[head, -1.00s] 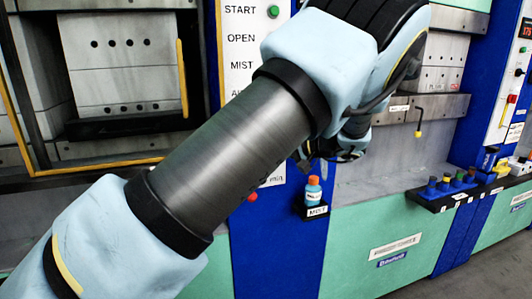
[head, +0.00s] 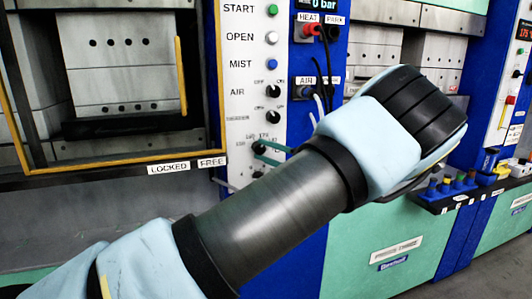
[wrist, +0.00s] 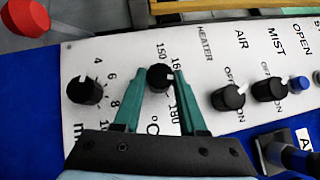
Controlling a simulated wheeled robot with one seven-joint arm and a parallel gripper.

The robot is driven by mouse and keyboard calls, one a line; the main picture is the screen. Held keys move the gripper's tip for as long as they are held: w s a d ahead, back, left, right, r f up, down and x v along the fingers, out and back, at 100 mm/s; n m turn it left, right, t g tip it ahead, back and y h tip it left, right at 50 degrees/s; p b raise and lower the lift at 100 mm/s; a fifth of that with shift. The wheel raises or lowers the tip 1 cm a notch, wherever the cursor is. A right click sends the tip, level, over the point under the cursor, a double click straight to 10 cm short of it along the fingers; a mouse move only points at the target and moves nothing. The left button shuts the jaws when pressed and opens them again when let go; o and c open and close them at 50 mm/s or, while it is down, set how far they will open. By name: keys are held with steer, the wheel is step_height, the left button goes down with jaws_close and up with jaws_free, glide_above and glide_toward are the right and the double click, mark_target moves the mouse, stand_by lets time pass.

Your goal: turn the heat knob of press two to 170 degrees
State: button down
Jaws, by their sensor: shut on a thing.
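The heat knob (wrist: 158,78) is black with a white pointer mark, on a white panel with a degree scale. In the wrist view 150, part of 160 and 180 show; the right finger hides the scale between them. The pointer faces right, toward that hidden part, so its exact reading cannot be told. My gripper (wrist: 157,75) has green fingers, one on each side of the knob, shut on it. In the head view my gripper (head: 268,152) is at the lower part of the panel (head: 238,110), and the knob is mostly hidden there.
A time knob in minutes (wrist: 84,90) sits left of the heat knob. Hoses (head: 322,70) hang right of the panel.

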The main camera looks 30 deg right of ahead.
stand_by(0.4)
steer(key=shift+c, duration=2.3)
jaws_free()
steer(key=shift+s+d+f, duration=0.1)
steer(key=b+v, duration=0.3)
steer(key=v, duration=0.7)
steer(key=shift+s+d, duration=0.2)
steer(key=shift+f, duration=0.1)
